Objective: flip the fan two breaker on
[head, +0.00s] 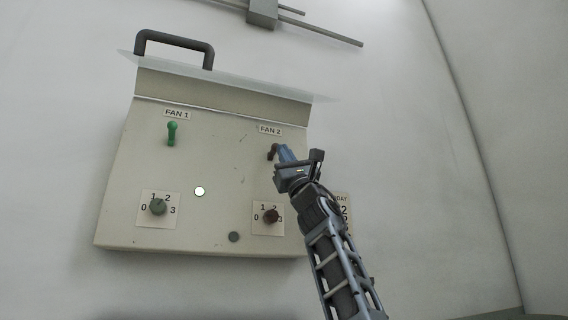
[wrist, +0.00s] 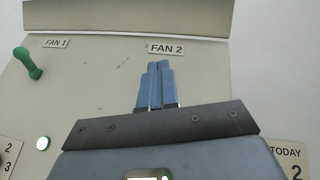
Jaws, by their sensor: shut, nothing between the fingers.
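The fan two breaker (head: 271,153) is a small dark brown lever below the FAN 2 label (head: 270,130) on the right of the beige panel (head: 215,180). My gripper (head: 284,151) is shut and empty, with its blue fingertips right at the lever in the head view. I cannot tell whether they touch it. In the wrist view my shut fingers (wrist: 158,68) point at the panel just below the FAN 2 label (wrist: 166,48). The lever is hidden behind them there.
A green FAN 1 lever (head: 172,133) is at the panel's upper left, with a lit white lamp (head: 199,191) below. A clear raised cover (head: 230,80) with a dark handle (head: 174,40) is above.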

